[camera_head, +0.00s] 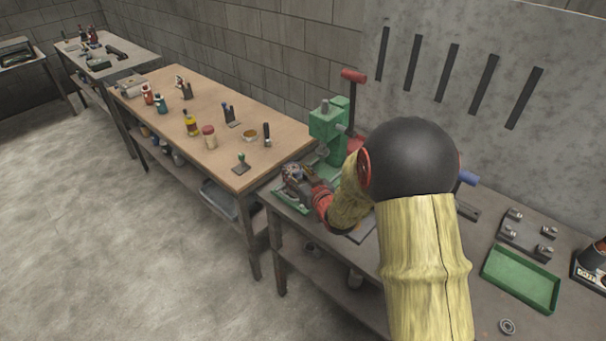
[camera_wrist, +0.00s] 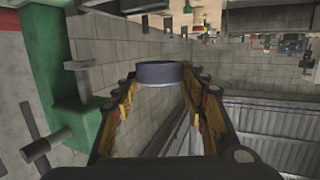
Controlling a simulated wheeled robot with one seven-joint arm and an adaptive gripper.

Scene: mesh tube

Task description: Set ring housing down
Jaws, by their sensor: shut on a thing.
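The ring housing (camera_wrist: 158,74) is a short, dark blue-grey cylinder seen in the wrist view. My gripper (camera_wrist: 164,84) is shut on it, with one yellow-and-black finger on each side. In the head view my gripper (camera_head: 297,180) is at the left end of the grey workbench, in front of the green press (camera_head: 328,132). The ring housing cannot be made out there. The press also stands close along the left side of the wrist view (camera_wrist: 62,60).
A green tray (camera_head: 520,279), a plate with several metal posts (camera_head: 527,233) and a small metal ring (camera_head: 507,326) are on the right of the workbench (camera_head: 470,290). A wooden table (camera_head: 215,90) with bottles and tools stands to the left. My arm hides the bench's middle.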

